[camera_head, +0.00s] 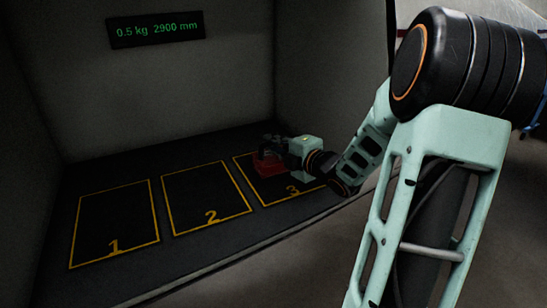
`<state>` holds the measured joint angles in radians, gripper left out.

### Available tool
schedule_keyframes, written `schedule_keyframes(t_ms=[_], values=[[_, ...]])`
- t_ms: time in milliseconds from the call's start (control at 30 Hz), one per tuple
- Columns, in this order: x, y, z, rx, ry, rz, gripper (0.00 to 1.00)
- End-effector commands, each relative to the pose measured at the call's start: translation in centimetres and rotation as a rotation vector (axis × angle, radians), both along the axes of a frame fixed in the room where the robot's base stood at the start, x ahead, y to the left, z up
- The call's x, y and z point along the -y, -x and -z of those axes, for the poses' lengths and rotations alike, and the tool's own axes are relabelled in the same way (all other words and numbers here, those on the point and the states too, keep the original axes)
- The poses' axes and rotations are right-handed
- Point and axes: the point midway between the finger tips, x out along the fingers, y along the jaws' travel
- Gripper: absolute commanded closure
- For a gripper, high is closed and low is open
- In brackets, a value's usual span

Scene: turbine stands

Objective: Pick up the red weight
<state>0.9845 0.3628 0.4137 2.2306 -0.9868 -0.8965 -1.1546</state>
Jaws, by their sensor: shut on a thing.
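The red weight (268,168) is a dark red block at the marked square 3 (295,189), on the right of the dark platform. My gripper (264,156) reaches in from the right and is shut on the red weight. The gripper covers part of the weight's upper right side. I cannot tell whether the weight touches the platform or is a little above it.
Marked squares 1 (115,225) and 2 (207,197) are empty on the platform (190,247). Walls close in the back and sides. A display (155,29) on the back wall reads "0.5 kg 2900 mm". My arm fills the right side.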

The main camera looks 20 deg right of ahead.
Motion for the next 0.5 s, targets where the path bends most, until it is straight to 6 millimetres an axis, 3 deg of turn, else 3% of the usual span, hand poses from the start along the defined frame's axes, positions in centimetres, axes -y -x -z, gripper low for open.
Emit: schedule_keyframes(t_ms=[267, 433, 500], values=[[0.0, -0.1, -1.1, 0.005, 0.003, -0.002, 1.00], [-0.1, -0.1, -3.9, 0.008, 0.006, -0.002, 1.00], [0.3, 1.1, -5.1, 0.006, 0.006, 0.002, 1.00]])
